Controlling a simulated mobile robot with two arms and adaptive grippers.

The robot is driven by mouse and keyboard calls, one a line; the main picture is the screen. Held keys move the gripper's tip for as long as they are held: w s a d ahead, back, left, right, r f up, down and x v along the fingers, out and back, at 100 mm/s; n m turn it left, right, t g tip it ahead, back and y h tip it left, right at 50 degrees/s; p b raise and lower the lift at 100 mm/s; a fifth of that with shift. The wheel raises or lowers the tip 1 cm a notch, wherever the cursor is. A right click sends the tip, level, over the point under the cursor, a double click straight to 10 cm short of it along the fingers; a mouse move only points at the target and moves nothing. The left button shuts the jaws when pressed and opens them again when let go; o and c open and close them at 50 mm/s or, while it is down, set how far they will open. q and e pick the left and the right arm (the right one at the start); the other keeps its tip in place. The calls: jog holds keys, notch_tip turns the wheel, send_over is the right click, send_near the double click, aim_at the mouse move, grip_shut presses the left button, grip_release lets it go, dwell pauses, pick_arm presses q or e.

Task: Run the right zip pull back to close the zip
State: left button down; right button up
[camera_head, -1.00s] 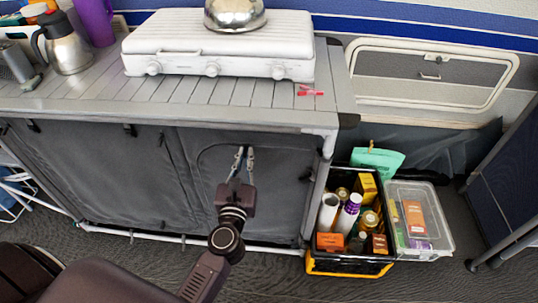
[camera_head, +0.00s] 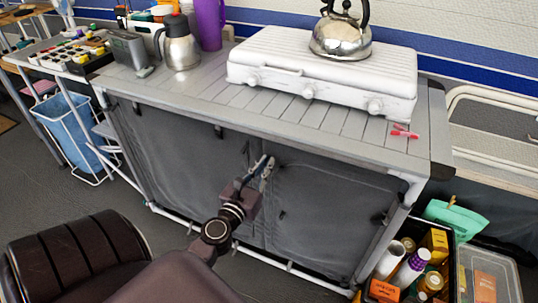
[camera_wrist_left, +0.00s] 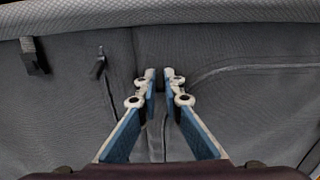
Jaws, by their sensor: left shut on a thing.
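A grey fabric cabinet front (camera_head: 330,215) hangs below the slatted counter. Its right door has an arched seam, seen in the left wrist view as a curved zip line (camera_wrist_left: 255,66). My left gripper (camera_head: 264,163) is at the upper left of this door, near the upright seam between the panels. In the left wrist view its fingertips (camera_wrist_left: 160,80) are close together on a small dark piece, which looks like the right zip pull (camera_wrist_left: 160,84) and is mostly hidden. Another dark pull (camera_wrist_left: 98,65) hangs to the left, free of the fingers. My right gripper is out of view.
A white stove (camera_head: 320,75) with a kettle (camera_head: 341,38) stands on the counter. A red peg (camera_head: 404,132) lies near its right end. A crate of groceries (camera_head: 408,270) and a clear box (camera_head: 488,270) stand on the floor at right.

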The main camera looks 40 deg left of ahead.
pick_arm(q)
jog(key=shift+s+a, duration=0.1)
jog(key=shift+a, duration=0.15)
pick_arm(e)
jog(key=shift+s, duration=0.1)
pick_arm(q)
jog(key=c, duration=2.1)
grip_release()
jog(key=shift+a, duration=0.1)
